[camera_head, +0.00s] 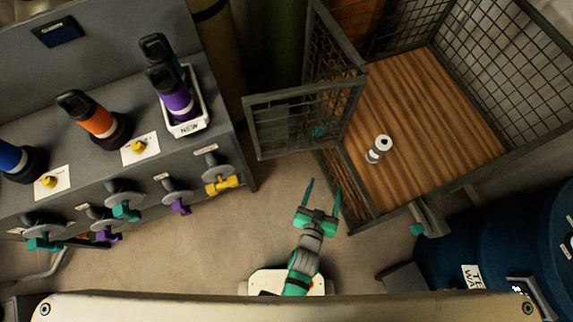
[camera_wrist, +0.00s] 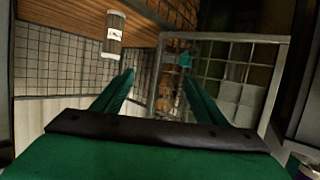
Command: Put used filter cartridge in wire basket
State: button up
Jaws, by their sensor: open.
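A white and grey cylinder with a dark hole in its top, which looks like the filter cartridge (camera_head: 378,149), stands on the wooden floor (camera_head: 425,130) inside a wire-walled cage, which looks like the wire basket (camera_head: 352,205). It also shows in the wrist view (camera_wrist: 113,36), upper left, with a pale label. My gripper (camera_head: 324,186) is open and empty, outside the cage near its front left side. In the wrist view its two green fingers (camera_wrist: 157,76) are spread apart, clear of the cylinder. Nothing hides the cylinder.
The cage's mesh door (camera_head: 305,110) stands swung open to the left. A grey bench (camera_head: 100,70) at left holds several handled cartridges, a NEW tray (camera_head: 188,128) and valves with coloured handles. A dark blue drum (camera_head: 470,235) stands at lower right. Bare floor (camera_head: 190,255) lies left of my arm.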

jog(key=s+a+r+n+t+y, duration=0.1)
jog(key=s+a+r+y, duration=0.1)
jog(key=s+a+r, duration=0.4)
jog(key=s+a+r+n+t+y, duration=0.1)
jog(key=s+a+r+n+y, duration=0.1)
jog(key=s+a+r, duration=0.4)
jog(key=s+r, duration=0.3)
jog(key=r, duration=0.3)
jog(key=shift+a+n+y, duration=0.3)
jog(key=shift+a, duration=0.05)
